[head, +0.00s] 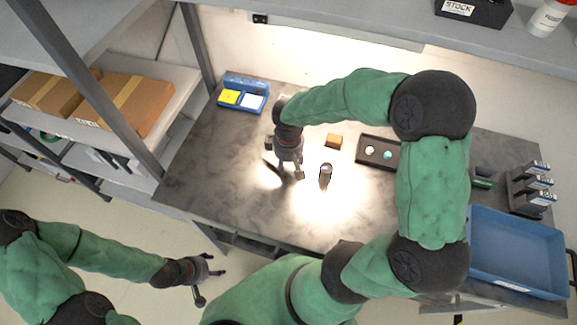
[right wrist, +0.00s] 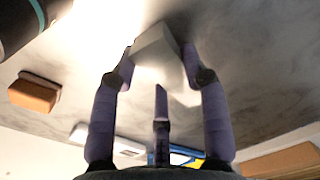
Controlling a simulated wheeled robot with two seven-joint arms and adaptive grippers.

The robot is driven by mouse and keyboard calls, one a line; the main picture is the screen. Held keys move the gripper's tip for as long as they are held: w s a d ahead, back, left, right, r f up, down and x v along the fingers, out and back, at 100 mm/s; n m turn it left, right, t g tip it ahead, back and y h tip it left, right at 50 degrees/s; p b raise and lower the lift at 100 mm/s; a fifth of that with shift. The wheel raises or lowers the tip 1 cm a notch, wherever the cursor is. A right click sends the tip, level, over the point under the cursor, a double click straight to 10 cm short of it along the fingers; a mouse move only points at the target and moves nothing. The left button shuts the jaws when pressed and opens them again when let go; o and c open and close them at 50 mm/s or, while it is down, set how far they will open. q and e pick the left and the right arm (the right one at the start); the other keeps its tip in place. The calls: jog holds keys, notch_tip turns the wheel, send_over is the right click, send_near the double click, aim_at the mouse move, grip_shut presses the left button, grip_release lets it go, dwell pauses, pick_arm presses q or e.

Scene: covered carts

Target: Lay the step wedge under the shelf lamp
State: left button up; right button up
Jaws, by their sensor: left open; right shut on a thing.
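My right gripper (head: 284,172) points down over the grey worktop, at the left part of a bright pool of light. In the right wrist view its fingers (right wrist: 158,68) are shut on a pale grey block, which I take for the step wedge (right wrist: 157,50). The wedge is close to the worktop; I cannot tell whether it touches. In the head view the gripper hides most of it. The shelf lamp (head: 345,33) is a long bar under the upper shelf, at the back. My left gripper (head: 204,281) is open and empty, off the worktop's front left.
Near the right gripper stand a dark cylinder (head: 325,174) and a brown block (head: 333,141). A black tray with discs (head: 364,140) lies to the right. A blue box (head: 233,82) stands back left, a blue bin (head: 515,245) and black rack (head: 522,200) at the right.

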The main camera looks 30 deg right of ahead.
aim_at(288, 165)
jog(key=shift+f, duration=0.55)
jog(key=shift+f, duration=0.1)
jog(key=o, duration=1.3)
jog(key=shift+r, duration=0.2)
notch_tip(288, 165, up, 12)
jog(key=p, duration=0.3)
jog(key=shift+f, duration=0.1)
